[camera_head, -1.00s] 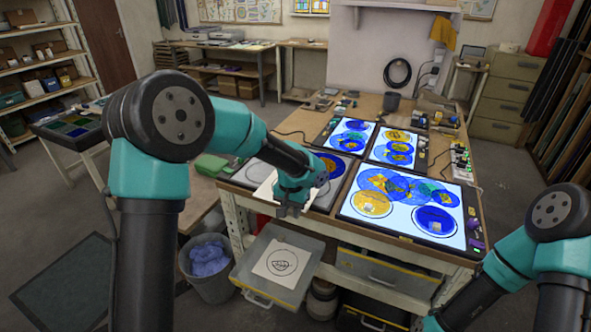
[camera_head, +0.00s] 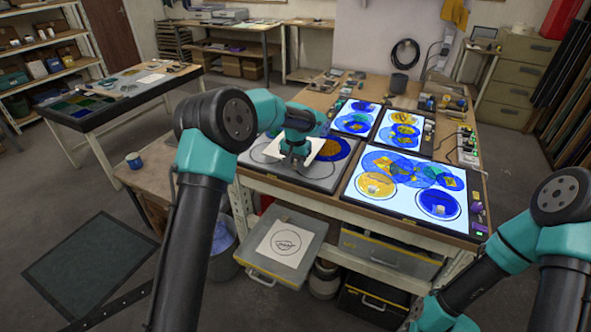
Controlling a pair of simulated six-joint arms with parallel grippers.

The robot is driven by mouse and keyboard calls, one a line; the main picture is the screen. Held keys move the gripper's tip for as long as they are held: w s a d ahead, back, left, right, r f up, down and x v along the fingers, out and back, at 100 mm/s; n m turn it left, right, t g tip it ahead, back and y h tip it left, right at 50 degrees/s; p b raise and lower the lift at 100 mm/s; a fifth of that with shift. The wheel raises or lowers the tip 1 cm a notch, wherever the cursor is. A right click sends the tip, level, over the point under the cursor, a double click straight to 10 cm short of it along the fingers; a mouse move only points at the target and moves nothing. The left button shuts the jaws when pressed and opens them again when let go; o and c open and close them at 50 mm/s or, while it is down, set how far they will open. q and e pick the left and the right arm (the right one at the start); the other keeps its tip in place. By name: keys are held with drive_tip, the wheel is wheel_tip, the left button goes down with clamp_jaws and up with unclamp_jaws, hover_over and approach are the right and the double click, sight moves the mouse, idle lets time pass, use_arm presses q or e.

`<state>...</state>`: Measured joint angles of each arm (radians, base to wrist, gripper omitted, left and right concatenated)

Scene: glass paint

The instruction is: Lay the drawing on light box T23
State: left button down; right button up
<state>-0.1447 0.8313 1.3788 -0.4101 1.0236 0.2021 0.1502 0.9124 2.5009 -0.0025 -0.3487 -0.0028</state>
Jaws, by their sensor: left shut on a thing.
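My left gripper (camera_head: 291,168) is shut on a white sheet (camera_head: 319,153), the drawing. It holds the sheet over the unlit grey light box (camera_head: 318,184) at the front left of the bench. The gripper hides part of the sheet, and I cannot tell whether the sheet touches the box. A blue disc (camera_head: 338,148) shows beside the sheet. A second sheet with a circular line drawing (camera_head: 285,243) lies on a grey drawer front or tray below the bench. I cannot read any label T23.
A large lit light box (camera_head: 405,205) with blue and yellow glass fills the front right of the bench. Two smaller lit boxes (camera_head: 357,115) (camera_head: 403,132) stand behind. A bin (camera_head: 222,245) stands below left. A side table (camera_head: 110,95) stands at the left.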

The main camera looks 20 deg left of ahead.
sight(296, 175)
use_arm(q)
drive_tip(key=shift+w, duration=0.3)
drive_tip(key=shift+w+a, duration=0.1)
drive_tip(key=shift+w, duration=0.1)
drive_tip(key=shift+w+f, duration=0.1)
drive_tip(key=shift+f, duration=1.7)
drive_tip(key=c, duration=0.9)
unclamp_jaws()
drive_tip(key=shift+f, duration=0.15)
